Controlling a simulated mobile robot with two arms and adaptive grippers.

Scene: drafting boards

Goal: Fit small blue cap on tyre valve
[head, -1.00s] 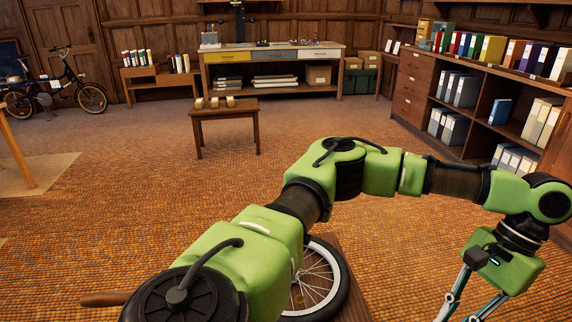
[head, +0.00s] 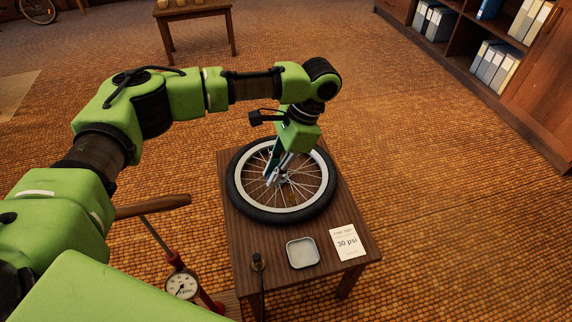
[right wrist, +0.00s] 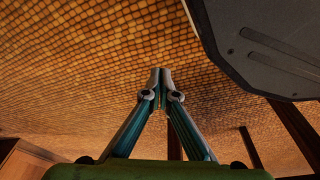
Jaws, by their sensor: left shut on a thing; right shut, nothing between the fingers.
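The wheel with its black tyre (head: 237,198) lies flat on a small wooden table. My left gripper (head: 270,180) points down over the wheel's spokes, inside the rim. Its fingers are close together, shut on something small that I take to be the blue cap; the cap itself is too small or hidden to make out. I cannot pick out the tyre valve among the spokes. My right gripper (right wrist: 160,75) shows only in the right wrist view, fingertips together and empty, with orange carpet behind.
On the table (head: 325,276) are a shallow grey dish (head: 303,253), which looks empty, a "30 psi" card (head: 346,243) and a black hose end (head: 257,262). A pump gauge (head: 183,285) and wooden handle (head: 153,207) stand left of the table. Carpet to the right is clear.

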